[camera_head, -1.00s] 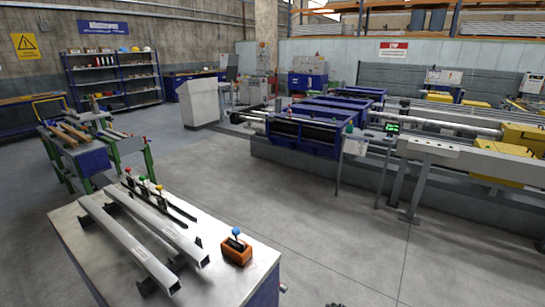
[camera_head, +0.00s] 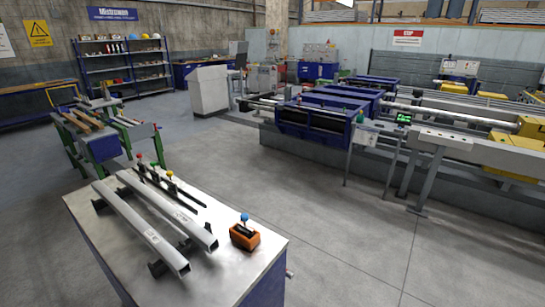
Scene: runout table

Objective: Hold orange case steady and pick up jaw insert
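The orange case (camera_head: 244,239) sits on the metal-topped table (camera_head: 215,280) near its right edge. A piece with a blue round knob (camera_head: 244,217) stands up from the case's open top; it looks like the jaw insert, though its lower part is hidden inside the case. Neither my left nor my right gripper shows in the head view.
Two long grey square tubes (camera_head: 139,228) lie on supports left of the case. Dark bars with red, green and yellow knobs (camera_head: 169,173) lie behind them. A blue and grey machine line (camera_head: 315,125) stands beyond, with clear floor (camera_head: 340,235) between.

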